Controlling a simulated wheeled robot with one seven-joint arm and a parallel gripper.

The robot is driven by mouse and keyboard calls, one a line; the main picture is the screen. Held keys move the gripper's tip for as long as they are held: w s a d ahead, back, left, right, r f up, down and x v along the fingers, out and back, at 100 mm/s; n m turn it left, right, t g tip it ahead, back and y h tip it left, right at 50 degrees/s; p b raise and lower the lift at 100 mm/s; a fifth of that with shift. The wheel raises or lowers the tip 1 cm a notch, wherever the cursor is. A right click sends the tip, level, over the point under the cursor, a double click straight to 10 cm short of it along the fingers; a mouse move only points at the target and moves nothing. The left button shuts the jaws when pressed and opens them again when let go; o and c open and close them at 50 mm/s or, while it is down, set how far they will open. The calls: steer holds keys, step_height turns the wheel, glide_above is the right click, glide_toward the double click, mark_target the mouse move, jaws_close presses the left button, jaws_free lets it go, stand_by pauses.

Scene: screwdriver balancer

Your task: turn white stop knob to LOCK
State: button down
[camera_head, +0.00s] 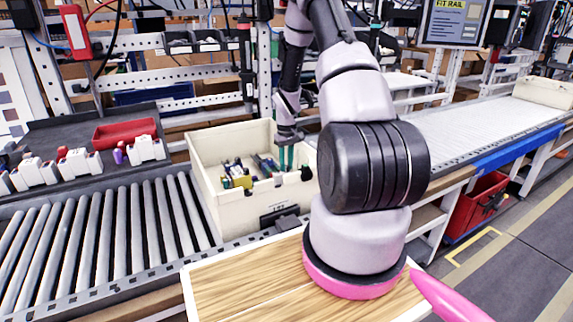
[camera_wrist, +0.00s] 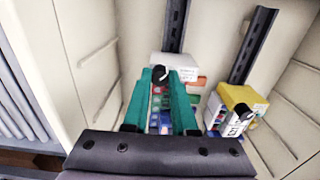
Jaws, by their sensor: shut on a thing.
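The white stop (camera_wrist: 176,67) is a white block at the end of a dark slotted rail (camera_wrist: 176,22) inside the cream bin, in the wrist view. Its black round knob (camera_wrist: 161,74) bears a pale pointer mark slanting up and right. My gripper (camera_wrist: 161,76) has teal fingers, and their tips are closed on the knob's two sides. Print on the white block is too small to read, so I cannot tell where LOCK is. In the head view my gripper (camera_head: 286,158) reaches down into the bin; the knob cannot be made out there.
A yellow stop (camera_wrist: 240,98) with a black knob sits right of my fingers, and shows in the head view (camera_head: 240,182). Several small coloured parts lie around. The cream bin's walls (camera_head: 222,208) enclose my gripper. Rollers (camera_head: 110,232) lie left; a wooden board (camera_head: 240,290) is in front.

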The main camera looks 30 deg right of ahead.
stand_by(0.4)
steer(key=c, duration=0.7)
jaws_free()
step_height(320, 180, up, 11)
steer(key=shift+f, duration=0.1)
